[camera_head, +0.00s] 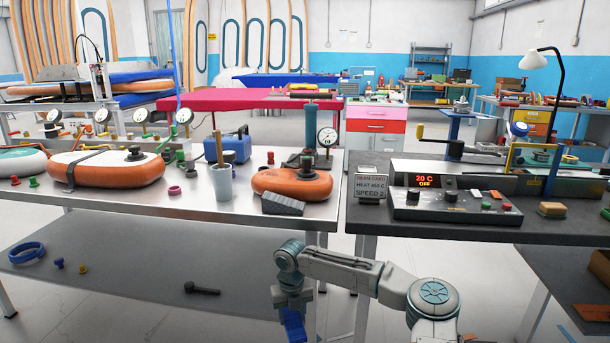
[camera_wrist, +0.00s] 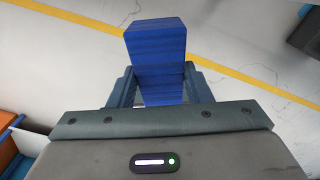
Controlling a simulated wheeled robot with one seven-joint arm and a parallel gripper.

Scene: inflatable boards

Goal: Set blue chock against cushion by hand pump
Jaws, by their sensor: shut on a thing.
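My gripper (camera_wrist: 158,88) is shut on a blue chock (camera_wrist: 155,45), seen from above in the wrist view with bare floor beneath. In the head view the blue chock (camera_head: 293,325) hangs below my gripper (camera_head: 291,304), in front of the table edge and lower than the tabletop. An orange cushion (camera_head: 300,186) with a dark valve lies near the right end of the left table. The hand pump (camera_head: 311,130), a teal cylinder, stands just behind that cushion beside a round gauge (camera_head: 327,137). A grey ridged wedge (camera_head: 283,204) lies against the cushion's front left.
A larger orange and white cushion (camera_head: 107,171) lies farther left. A control box (camera_head: 450,206) and a sign (camera_head: 370,187) stand on the dark right table. A lower shelf (camera_head: 140,280) runs under the left table.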

